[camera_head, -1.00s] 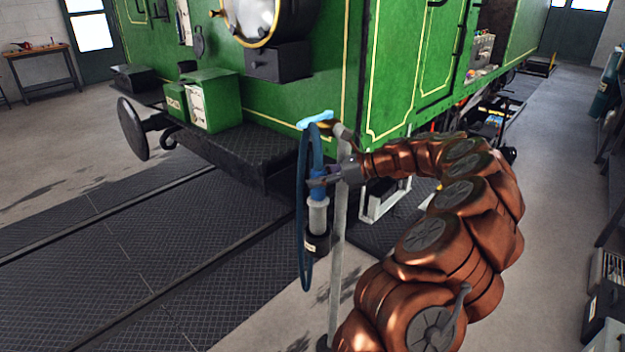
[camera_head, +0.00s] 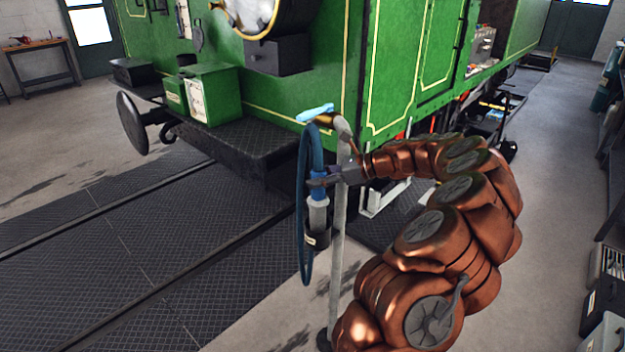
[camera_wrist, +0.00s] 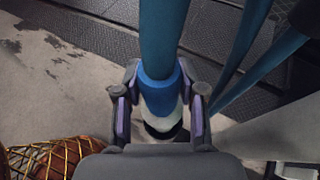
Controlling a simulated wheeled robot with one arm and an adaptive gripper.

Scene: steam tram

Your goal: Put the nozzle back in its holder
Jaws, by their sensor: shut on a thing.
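The nozzle (camera_head: 318,214) is a pale grey tube with a blue collar, hanging upright from a dark blue hose (camera_head: 303,225). My gripper (camera_head: 320,181) is shut on the blue collar. The wrist view shows the collar (camera_wrist: 160,92) between my two fingers (camera_wrist: 160,105). A black cup with a pale label, the holder (camera_head: 317,240), is beside the grey post (camera_head: 339,260), directly below the tube. The tube's lower end meets or enters the cup's mouth; its depth inside is hidden. In the wrist view, a dark rim (camera_wrist: 163,133) shows around the pale tube.
The hose loops over a light blue hook (camera_head: 315,114) at the post's top and hangs left of the nozzle. The green steam tram (camera_head: 400,70) stands close behind, with a dark step (camera_head: 235,140).

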